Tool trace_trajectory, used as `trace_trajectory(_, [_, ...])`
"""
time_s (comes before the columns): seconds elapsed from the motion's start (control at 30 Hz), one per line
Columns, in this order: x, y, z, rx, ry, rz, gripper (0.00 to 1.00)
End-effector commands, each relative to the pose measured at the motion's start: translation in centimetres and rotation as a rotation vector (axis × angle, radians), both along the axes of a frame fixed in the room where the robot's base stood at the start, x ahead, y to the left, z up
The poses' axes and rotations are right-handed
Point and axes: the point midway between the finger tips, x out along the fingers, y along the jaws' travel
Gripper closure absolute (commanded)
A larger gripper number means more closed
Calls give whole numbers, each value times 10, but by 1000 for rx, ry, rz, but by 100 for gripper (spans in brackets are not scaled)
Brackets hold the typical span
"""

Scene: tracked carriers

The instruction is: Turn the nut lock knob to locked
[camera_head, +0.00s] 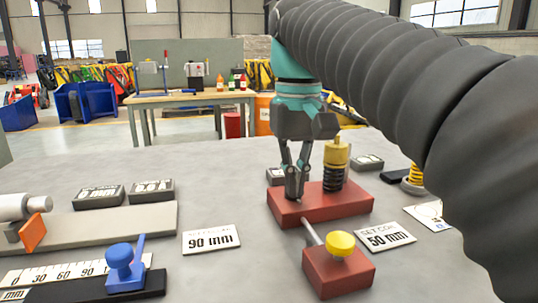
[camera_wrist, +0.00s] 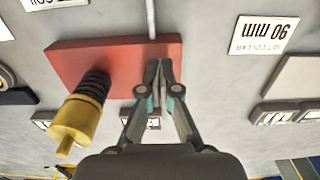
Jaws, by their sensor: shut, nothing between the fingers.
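A round yellow knob (camera_head: 341,243) sits on a small red block (camera_head: 338,273) at the front. No marking on it tells me whether it is the nut lock knob or whether it is locked. A thin grey rod (camera_head: 312,232) runs from this block towards a larger red plate (camera_head: 345,204). A yellow cylinder (camera_head: 336,153) with a black spring stands on that plate, and it also shows in the wrist view (camera_wrist: 75,122). My gripper (camera_head: 294,197) points down, shut and empty, over the plate's left part, beside the cylinder. In the wrist view, its closed fingertips (camera_wrist: 158,65) are over the plate; contact is unclear.
A blue knob with a lever (camera_head: 124,262) sits on a black rail beside a millimetre scale (camera_head: 60,272) at left. A 90 mm card (camera_head: 211,239) and a 50 mm card (camera_head: 386,237) flank the red pieces. My arm covers the right side.

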Motion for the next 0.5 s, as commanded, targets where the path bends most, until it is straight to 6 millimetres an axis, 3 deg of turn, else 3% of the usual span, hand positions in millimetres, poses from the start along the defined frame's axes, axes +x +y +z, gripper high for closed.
trace_trajectory(0.5, [1, -9, 1, -1, 2, -1, 100])
